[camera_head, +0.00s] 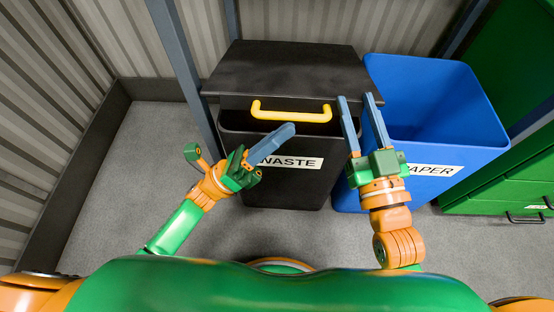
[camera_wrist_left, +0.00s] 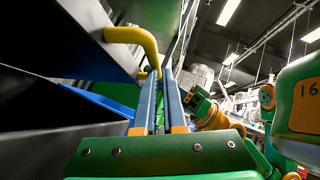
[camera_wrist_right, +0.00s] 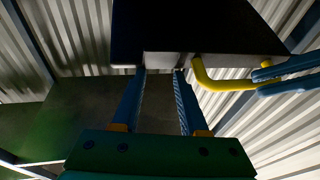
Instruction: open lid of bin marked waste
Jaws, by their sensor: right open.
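The black waste bin (camera_head: 270,185) bears a white WASTE label. Its black lid (camera_head: 290,70) is tilted up a little, with a dark gap between its front edge and the bin rim. The yellow handle (camera_head: 290,112) is on the lid's front; it also shows in the left wrist view (camera_wrist_left: 130,35) and right wrist view (camera_wrist_right: 225,85). My left gripper (camera_head: 290,130) has its fingers close together around the handle's bar. My right gripper (camera_head: 356,97) is open and empty at the lid's front right corner, right of the handle. Whether its tips touch the lid is unclear.
An open blue paper bin (camera_head: 425,95) stands close on the right. Green drawers (camera_head: 500,190) are further right. Blue-grey posts (camera_head: 180,60) and a corrugated wall (camera_head: 110,40) are behind and to the left. Grey floor (camera_head: 145,150) is clear left of the waste bin.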

